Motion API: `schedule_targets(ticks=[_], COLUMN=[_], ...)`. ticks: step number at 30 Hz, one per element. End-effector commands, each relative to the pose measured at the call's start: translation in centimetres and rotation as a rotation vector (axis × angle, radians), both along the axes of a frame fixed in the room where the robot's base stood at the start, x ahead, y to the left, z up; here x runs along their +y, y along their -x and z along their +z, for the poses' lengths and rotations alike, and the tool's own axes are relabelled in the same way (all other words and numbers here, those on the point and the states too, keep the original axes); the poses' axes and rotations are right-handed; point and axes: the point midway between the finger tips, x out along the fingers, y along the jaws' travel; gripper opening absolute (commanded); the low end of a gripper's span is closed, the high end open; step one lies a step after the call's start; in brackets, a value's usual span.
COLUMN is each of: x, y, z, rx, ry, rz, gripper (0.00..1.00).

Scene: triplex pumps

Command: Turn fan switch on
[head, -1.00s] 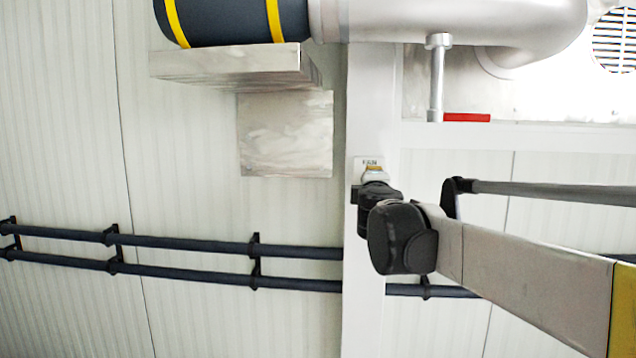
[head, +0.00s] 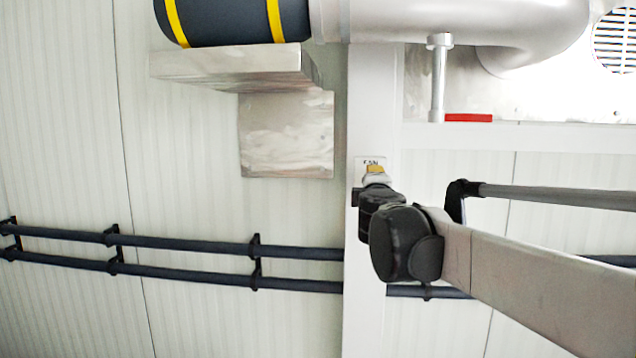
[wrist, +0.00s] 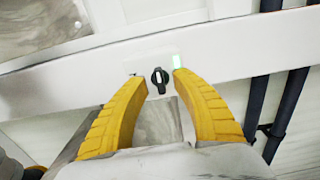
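The fan switch (wrist: 159,79) is a small black rotary knob with a pale mark, on a light plate on the white post. In the wrist view it lies between and just beyond the tips of my gripper (wrist: 155,80). The yellow fingers are spread apart with a gap on both sides of the knob, so the gripper is open and empty. In the head view the labelled switch plate (head: 367,161) shows above my gripper (head: 375,171), which hides the knob.
The white post (head: 364,320) runs down the middle. Dark pipes (head: 190,243) run along the panelled wall. A metal box (head: 286,135) sits left of the post, and a large silver pipe (head: 460,20) passes above. A red handle (head: 468,118) is at upper right.

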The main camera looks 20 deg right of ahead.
Motion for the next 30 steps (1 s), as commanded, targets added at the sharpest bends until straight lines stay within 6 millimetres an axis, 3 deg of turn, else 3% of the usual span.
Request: schedule_targets(ticks=[6, 13, 19, 30], x=[2.0, 3.6, 4.0, 4.0], y=[4.6, 8.4, 9.6, 9.6], z=[-0.1, 0.0, 0.0, 0.0], rx=[0.000, 0.000, 0.000, 0.000], ry=[0.000, 0.000, 0.000, 0.000], rz=[0.002, 0.003, 0.001, 0.001], gripper=[0.32, 0.32, 0.32, 0.32])
